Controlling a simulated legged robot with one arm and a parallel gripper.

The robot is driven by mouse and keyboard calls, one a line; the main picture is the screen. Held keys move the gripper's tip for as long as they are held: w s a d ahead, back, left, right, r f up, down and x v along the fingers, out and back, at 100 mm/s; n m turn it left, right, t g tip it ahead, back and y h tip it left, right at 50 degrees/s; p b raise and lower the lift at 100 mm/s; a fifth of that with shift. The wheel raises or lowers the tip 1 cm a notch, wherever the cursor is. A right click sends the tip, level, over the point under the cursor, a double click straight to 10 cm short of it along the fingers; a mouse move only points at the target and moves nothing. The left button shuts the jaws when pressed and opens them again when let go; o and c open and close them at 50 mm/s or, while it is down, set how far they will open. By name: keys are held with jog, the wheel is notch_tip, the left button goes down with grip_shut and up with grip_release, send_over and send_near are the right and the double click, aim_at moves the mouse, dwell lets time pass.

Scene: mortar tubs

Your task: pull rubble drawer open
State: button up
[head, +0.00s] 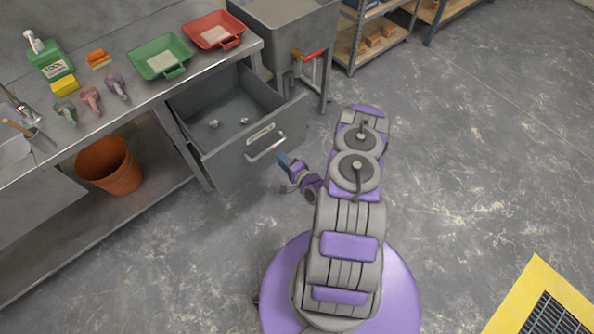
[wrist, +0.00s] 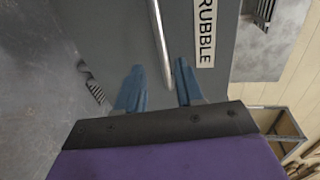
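The grey rubble drawer (head: 228,167) stands pulled out from under the steel bench, with a few pale lumps inside. Its front carries a white label reading RUBBLE (wrist: 205,30) and a metal bar handle (head: 266,150). In the wrist view the handle (wrist: 160,40) runs down into the gap between the two blue fingers. My gripper (wrist: 160,68) is open, its fingers apart, with the handle's lower end closer to the right finger. In the head view my gripper (head: 284,161) is just right of the handle, close to the drawer front. I cannot tell whether a finger touches the bar.
An orange bucket (head: 109,165) sits on the lower shelf. A grey sink (head: 284,12) stands behind the drawer.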

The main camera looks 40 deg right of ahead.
jog(key=p+v, duration=0.1)
jog(key=v, duration=0.7)
jog(key=shift+s, duration=0.2)
jog(key=shift+w+d, duration=0.1)
dwell(0.3)
